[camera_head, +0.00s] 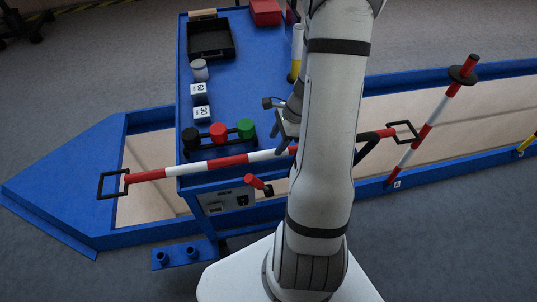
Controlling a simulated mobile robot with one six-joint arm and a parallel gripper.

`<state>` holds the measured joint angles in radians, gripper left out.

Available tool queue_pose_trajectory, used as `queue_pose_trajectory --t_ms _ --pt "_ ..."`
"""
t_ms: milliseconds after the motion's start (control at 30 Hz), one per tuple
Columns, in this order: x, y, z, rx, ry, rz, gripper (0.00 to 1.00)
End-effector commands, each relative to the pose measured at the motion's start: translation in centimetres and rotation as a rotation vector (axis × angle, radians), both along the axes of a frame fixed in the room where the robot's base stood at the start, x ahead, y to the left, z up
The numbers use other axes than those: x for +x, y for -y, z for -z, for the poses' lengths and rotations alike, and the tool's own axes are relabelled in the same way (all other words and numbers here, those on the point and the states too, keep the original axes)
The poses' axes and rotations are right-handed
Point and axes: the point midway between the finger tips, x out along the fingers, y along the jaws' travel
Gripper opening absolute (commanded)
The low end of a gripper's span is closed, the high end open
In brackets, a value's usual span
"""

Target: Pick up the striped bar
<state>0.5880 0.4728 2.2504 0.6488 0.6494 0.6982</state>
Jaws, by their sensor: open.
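A red-and-white striped bar (228,161) lies across the front of the blue table, with a black loop handle at each end. Its right part passes behind my arm, which hides a stretch of it. My gripper (284,140) is partly hidden by my arm and is open. In the picture it appears just above the middle of the bar; I cannot tell whether it touches the bar. A second red-and-white striped bar (432,128) with a black disc stands tilted at the right, its lower end at the blue frame by a mark "A".
The blue table (250,75) holds a black tray (211,39), a red box (265,12), a grey jar (199,70), small number blocks (201,113) and black, red and green knobs (218,131). A red-handled lever (258,183) sticks out below the bar. A blue frame (450,163) extends right.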

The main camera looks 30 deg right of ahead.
Motion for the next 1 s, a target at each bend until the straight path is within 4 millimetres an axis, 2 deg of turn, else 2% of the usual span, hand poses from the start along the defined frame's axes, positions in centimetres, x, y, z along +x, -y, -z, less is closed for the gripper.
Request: queue_pose_trajectory --t_ms 333,467,667,1000 --pt "0.8 -1.9 4.5 0.000 -0.002 -0.004 0.53" --pt "0.9 -2.2 5.2 -0.001 0.000 -0.004 0.53" --pt "0.9 -2.2 5.1 -0.001 0.001 -0.004 0.53" --pt "0.9 -2.1 5.1 -0.001 0.001 -0.004 0.27"
